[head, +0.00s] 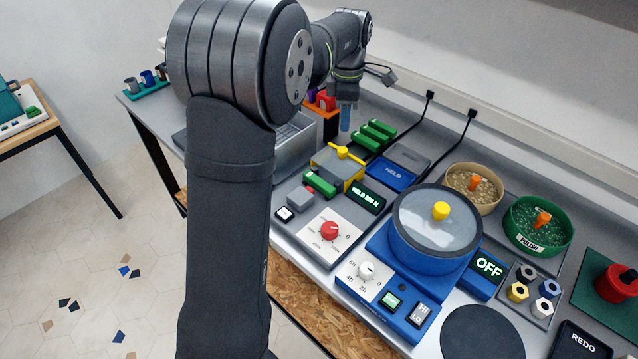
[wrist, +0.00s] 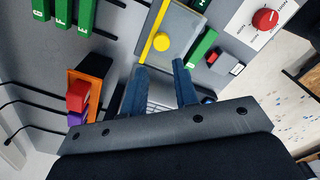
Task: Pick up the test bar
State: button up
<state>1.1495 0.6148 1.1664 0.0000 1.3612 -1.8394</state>
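No bar is labelled as the test bar. Several green bars (head: 374,134) stand in a row on the bench, and some show with white letters in the wrist view (wrist: 62,14). Another green bar (head: 320,184) is at the near side of the yellow-handled clamp fixture (head: 345,158); it also shows in the wrist view (wrist: 202,46). My gripper (head: 346,120) hangs above the bench behind the fixture. In the wrist view its blue fingers (wrist: 159,74) are apart with nothing between them, just short of the fixture's yellow knob (wrist: 161,42).
An orange holder (wrist: 100,72) with a red block (wrist: 78,94) and a purple block (wrist: 77,117) stands left of my fingers. A red-knob panel (head: 330,232), a blue lidded tumbler (head: 437,225) and media bowls (head: 473,189) crowd the bench. Black cables run along the back.

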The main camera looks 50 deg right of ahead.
aim_at(319, 181)
jog(key=a+r+m, duration=0.3)
jog(key=a+m, duration=0.5)
jog(key=a, duration=0.1)
notch_tip(319, 181, down, 17)
jog(key=shift+a+r, duration=0.1)
grip_shut()
